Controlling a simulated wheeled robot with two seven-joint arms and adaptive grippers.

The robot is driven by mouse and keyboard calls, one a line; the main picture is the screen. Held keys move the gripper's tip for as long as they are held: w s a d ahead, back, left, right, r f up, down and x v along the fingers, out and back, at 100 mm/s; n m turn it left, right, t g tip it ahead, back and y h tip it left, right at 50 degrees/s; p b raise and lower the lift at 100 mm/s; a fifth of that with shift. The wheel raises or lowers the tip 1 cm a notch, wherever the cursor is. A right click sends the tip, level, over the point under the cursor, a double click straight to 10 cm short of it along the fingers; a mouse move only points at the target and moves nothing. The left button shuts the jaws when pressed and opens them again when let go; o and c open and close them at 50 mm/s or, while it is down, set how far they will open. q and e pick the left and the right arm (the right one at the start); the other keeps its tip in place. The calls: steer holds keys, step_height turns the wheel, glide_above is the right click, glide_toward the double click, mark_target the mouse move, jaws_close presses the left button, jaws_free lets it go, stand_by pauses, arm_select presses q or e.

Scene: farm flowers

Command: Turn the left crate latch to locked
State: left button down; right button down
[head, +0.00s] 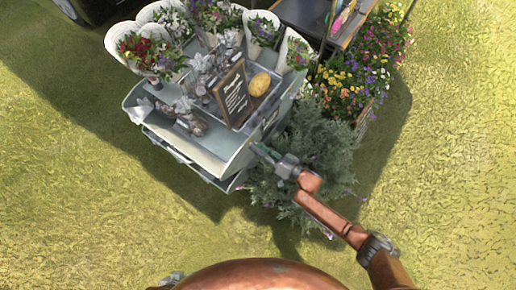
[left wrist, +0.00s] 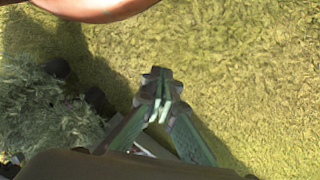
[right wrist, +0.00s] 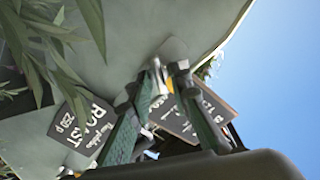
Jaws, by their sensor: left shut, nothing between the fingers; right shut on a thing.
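A grey-green crate-like stand (head: 225,145) sits at upper centre in the head view. Its pale panel (right wrist: 130,30) fills much of the right wrist view. I cannot make out the left crate latch in any view. My right gripper (head: 258,149) is at the stand's right edge. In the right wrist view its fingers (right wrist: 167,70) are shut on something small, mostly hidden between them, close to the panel. My left gripper (left wrist: 160,88) is shut and empty over grass. In the head view only a bit of the left arm shows at the bottom edge.
White flower buckets (head: 120,40), a dark sign (head: 230,95) and a yellow round thing (head: 260,84) stand on top. A leafy bush (head: 325,135) is beside my right arm. Dark signs (right wrist: 82,120) show in the right wrist view. Grass (head: 90,190) is open at left.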

arm_select(q)
steer(key=shift+w+d+f+t+b, duration=0.4)
steer(key=shift+w+d+f+b, duration=0.25)
steer(key=shift+w+f, duration=0.3)
arm_select(e)
steer(key=m, duration=1.1)
steer(key=shift+s+d+f, duration=0.1)
steer(key=shift+f, duration=0.3)
arm_select(q)
steer(key=shift+s+d+f, duration=0.1)
arm_select(e)
steer(key=c, duration=2.1)
jaws_free()
arm_select(q)
steer(key=shift+s, duration=0.2)
arm_select(e)
steer(key=shift+o, duration=1.4)
steer(key=shift+r, duration=0.1)
